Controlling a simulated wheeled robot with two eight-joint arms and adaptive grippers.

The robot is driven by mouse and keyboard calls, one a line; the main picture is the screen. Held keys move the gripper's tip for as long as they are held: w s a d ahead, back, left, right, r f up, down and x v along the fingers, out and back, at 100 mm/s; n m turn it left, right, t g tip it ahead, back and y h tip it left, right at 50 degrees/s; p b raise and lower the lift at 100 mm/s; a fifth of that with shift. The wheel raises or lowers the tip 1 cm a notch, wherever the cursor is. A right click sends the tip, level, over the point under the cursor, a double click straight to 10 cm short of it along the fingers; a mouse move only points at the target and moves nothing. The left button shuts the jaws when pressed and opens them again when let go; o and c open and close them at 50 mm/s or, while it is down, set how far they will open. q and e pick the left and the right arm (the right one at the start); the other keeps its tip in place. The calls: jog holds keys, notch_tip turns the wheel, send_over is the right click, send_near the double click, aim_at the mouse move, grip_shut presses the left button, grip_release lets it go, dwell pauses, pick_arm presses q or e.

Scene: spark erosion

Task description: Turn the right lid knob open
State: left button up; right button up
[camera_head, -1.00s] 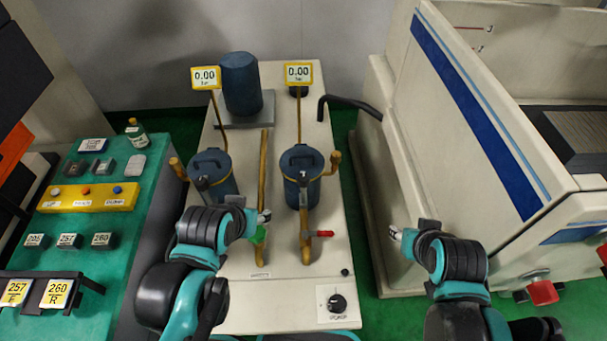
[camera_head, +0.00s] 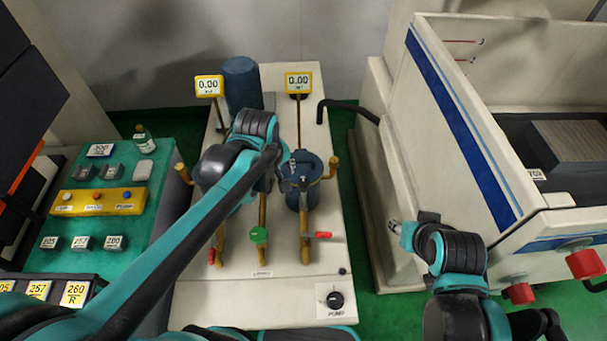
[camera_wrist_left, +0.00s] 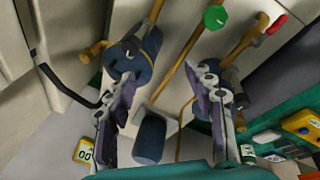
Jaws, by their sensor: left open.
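The right blue canister (camera_head: 303,197) stands on the cream bench with its blue lid (camera_head: 313,161) on top. My left gripper (camera_head: 294,183) is over the near left part of this lid and hides part of it, including most of any knob there. In the left wrist view the open left gripper (camera_wrist_left: 172,108) has its fingers spread apart. The right canister (camera_wrist_left: 140,70) shows beyond the left-hand finger there, with a small dark fitting on its lid. I cannot tell whether a finger touches it. My right gripper (camera_head: 394,227) is beside the machine, away from the canisters; its jaws are too small to read.
My left arm hides the left canister in the head view. A green knob (camera_head: 259,235), a red-handled valve (camera_head: 323,235) and a pump dial (camera_head: 335,300) are nearer. Gauge displays (camera_head: 298,82) stand behind. A black bent pipe (camera_head: 345,103) is at right.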

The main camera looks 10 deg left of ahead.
aim_at(304, 182)
pick_arm(q)
jog(key=w+d+f+n+g+p, duration=0.1)
jog(key=w+n, duration=0.1)
jog(key=w+d+f+n+g+p, duration=0.1)
jog(key=w+d+n+p, duration=0.1)
jog(key=w+n, duration=0.1)
jog(key=w+d+f+n+g+p, duration=0.1)
jog(key=w+d+f+n, duration=0.1)
jog(key=w+n, duration=0.1)
jog(key=shift+f, duration=0.1)
jog(key=shift+w+d+f+p, duration=0.15)
jog(key=shift+f+p, duration=0.1)
jog(key=shift+p, duration=0.05)
jog(key=shift+n, duration=0.3)
notch_tip(304, 182, down, 8)
jog(key=shift+b, duration=0.75)
jog(key=c, duration=1.2)
